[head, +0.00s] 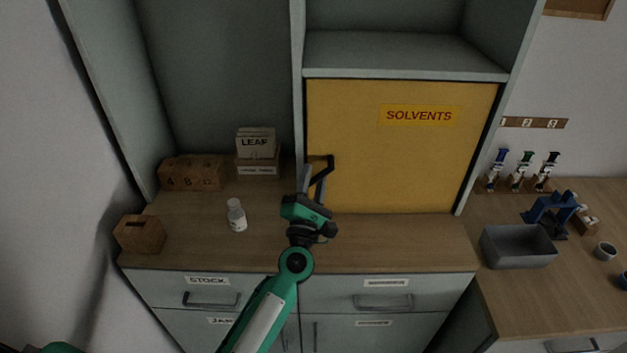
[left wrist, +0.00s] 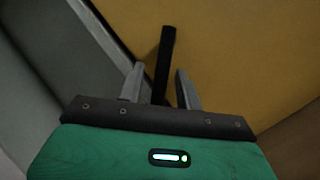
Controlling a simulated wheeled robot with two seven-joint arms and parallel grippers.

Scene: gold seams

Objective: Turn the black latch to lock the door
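The black latch (head: 322,163) is on the left edge of the yellow door (head: 405,155) labelled SOLVENTS, which sits closed in its frame. My left gripper (head: 312,180) is in front of the latch, with its fingers pointing up toward it. In the left wrist view, the latch (left wrist: 164,60) rises between the two grey fingertips of the gripper (left wrist: 160,80), tilted slightly. The fingers are apart, with gaps visible beside the bar, so they do not grip it. The lower part of the latch is hidden behind the gripper body. My right gripper is out of view.
A small white bottle (head: 237,216), a wooden box (head: 140,234) and a card box marked LEAF (head: 257,160) stand on the counter to the left. A grey bin (head: 517,246) is on the right bench. Counter right of my gripper is clear.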

